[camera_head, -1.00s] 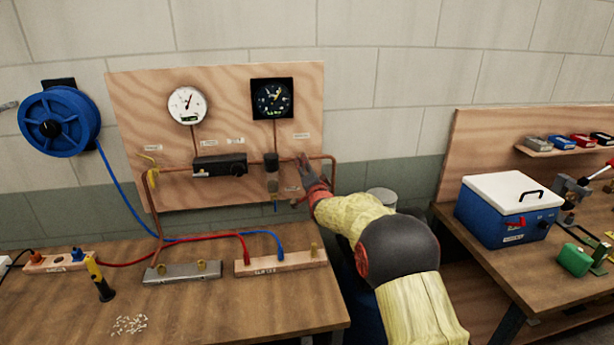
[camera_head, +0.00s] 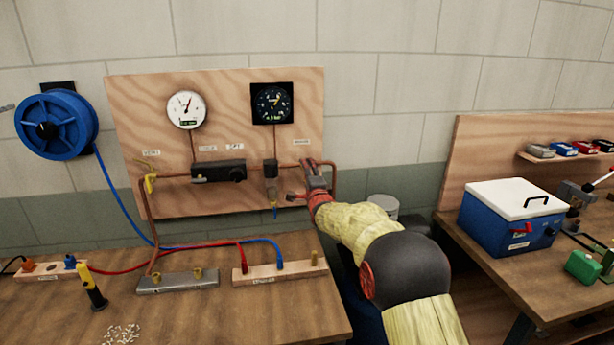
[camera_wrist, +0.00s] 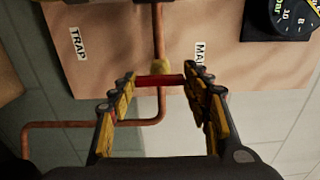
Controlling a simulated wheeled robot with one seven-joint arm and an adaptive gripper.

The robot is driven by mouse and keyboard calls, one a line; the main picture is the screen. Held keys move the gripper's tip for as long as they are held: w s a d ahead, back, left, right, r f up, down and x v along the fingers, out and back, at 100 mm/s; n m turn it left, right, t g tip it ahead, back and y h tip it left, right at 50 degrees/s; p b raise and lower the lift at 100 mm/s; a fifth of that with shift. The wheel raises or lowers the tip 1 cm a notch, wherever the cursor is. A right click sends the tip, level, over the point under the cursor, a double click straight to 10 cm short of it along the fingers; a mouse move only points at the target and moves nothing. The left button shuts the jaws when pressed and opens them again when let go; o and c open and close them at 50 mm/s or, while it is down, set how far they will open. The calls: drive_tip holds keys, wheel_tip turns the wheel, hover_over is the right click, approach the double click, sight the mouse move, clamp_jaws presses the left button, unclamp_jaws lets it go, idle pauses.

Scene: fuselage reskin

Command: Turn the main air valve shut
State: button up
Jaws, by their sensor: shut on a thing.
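The main air valve's red handle (camera_wrist: 160,81) lies crosswise to the copper pipe in the wrist view, just beside the brass valve body (camera_wrist: 161,67). The MAIN label (camera_wrist: 200,52) is close by. My gripper (camera_wrist: 161,78) has one finger at each end of the handle and is shut on it. In the head view my gripper (camera_head: 314,178) is at the right edge of the wooden panel (camera_head: 150,105), by the pipe's bend. There it hides most of the valve.
A white gauge (camera_head: 186,109) and a black gauge (camera_head: 272,103) hang above the pipe. The TRAP label (camera_wrist: 78,43) shows in the wrist view. The bench (camera_head: 215,315) below holds fittings and hoses. A blue cooler (camera_head: 490,218) stands on the right bench.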

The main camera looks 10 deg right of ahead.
idle(0.3)
drive_tip(key=o, duration=1.1)
drive_tip(key=shift+c, duration=0.2)
drive_tip(key=shift+o, duration=0.5)
drive_tip(key=shift+s, duration=0.1)
drive_tip(key=s, duration=1.1)
drive_tip(key=shift+s, duration=0.4)
